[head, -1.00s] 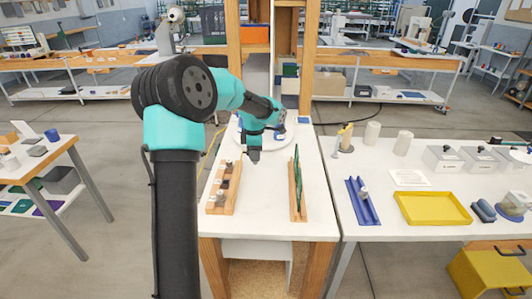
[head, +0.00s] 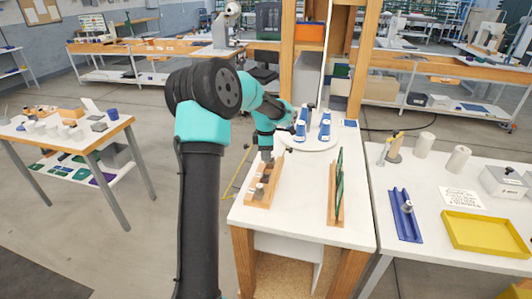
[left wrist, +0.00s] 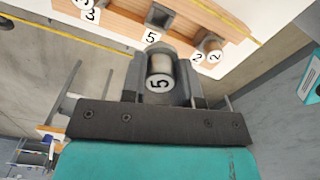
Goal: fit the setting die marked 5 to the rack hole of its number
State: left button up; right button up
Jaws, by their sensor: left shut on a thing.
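The setting die marked 5 (left wrist: 160,78) is a metal cylinder with a white number face. It sits between the fingers of my left gripper (left wrist: 160,62), which is shut on it. The wooden rack (head: 259,200) lies along the left of the white table; in the head view my left gripper (head: 266,156) is at its far end. In the left wrist view the rack (left wrist: 118,13) shows a dark, empty square hole (left wrist: 161,15) with a label 5 (left wrist: 151,36). The die is apart from the hole in the picture. My right gripper is not in view.
Dies marked 2 (left wrist: 211,44) and 3 (left wrist: 88,8) are beside the hole on the rack. A wooden stand with a green panel (head: 339,188) stands to the right. A round plate with blue-and-white items (head: 313,143) lies behind. The table (head: 302,195) between rack and stand is bare.

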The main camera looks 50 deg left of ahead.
aim_at(266, 163)
pick_arm(q)
jog(key=shift+f, duration=2.75)
jog(key=shift+f, duration=1.6)
dwell(1.6)
jog(key=o, duration=1)
jog(key=shift+r, duration=2.55)
